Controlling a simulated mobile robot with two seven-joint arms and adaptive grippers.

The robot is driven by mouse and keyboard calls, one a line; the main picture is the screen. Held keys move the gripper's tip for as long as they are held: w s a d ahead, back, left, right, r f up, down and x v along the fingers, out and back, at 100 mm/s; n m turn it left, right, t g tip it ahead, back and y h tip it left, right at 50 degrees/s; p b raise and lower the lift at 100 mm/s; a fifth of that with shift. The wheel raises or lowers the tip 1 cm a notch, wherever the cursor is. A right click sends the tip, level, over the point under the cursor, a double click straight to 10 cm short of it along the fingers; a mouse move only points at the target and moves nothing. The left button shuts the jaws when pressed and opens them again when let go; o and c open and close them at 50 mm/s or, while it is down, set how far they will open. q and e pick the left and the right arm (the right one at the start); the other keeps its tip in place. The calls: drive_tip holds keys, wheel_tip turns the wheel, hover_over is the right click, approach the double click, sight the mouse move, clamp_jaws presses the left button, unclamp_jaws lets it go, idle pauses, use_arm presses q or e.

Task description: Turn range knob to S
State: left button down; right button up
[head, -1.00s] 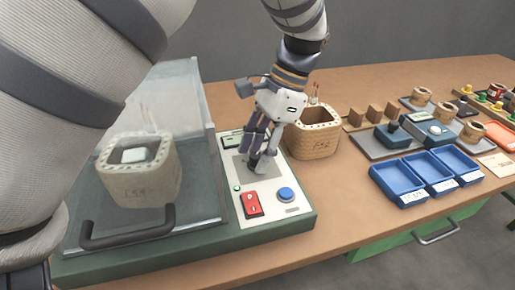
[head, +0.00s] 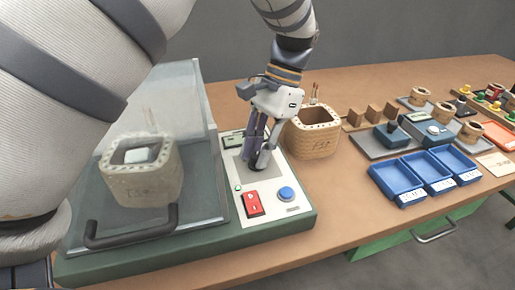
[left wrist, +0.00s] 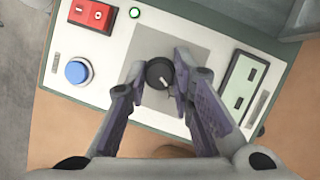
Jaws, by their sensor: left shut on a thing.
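The range knob (left wrist: 159,73) is a round black knob with a white pointer mark, on a grey plate of the control panel (left wrist: 119,58). In the left wrist view the mark points down and to the right. My left gripper (left wrist: 160,72) has its fingers around the knob and is shut on it. In the head view the left gripper (head: 257,162) comes down on the panel from above, and its fingers hide most of the knob. I cannot read any range letters around the knob. My right gripper is in neither view.
The panel also bears a red switch (head: 253,204), a blue button (head: 286,194) and a display (head: 233,141). Blue trays (head: 397,184) lie farther right.

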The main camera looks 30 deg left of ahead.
use_arm(q)
drive_tip(key=n+h, duration=0.1)
drive_tip(key=n, duration=0.2)
drive_tip(key=shift+r+n+h, duration=0.1)
drive_tip(key=shift+n+h, duration=0.2)
drive_tip(key=n, duration=0.2)
drive_tip(key=n+h+p, duration=0.1)
drive_tip(key=n, duration=0.1)
drive_tip(key=shift+a+n+h, duration=0.15)
drive_tip(key=shift+n+h, duration=0.15)
drive_tip(key=n+h, duration=0.1)
drive_tip(key=n, duration=0.1)
drive_tip(key=shift+s+n+t, duration=0.1)
drive_tip(key=shift+n+t, duration=0.2)
drive_tip(key=shift+t, duration=0.1)
drive_tip(key=shift+a+n+t+h, duration=0.1)
drive_tip(key=shift+n+t+h, duration=0.5)
drive_tip(key=shift+n, duration=1.5)
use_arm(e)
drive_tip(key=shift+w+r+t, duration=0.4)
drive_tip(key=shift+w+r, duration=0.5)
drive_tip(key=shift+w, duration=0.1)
use_arm(q)
drive_tip(key=c, duration=1.4)
unclamp_jaws()
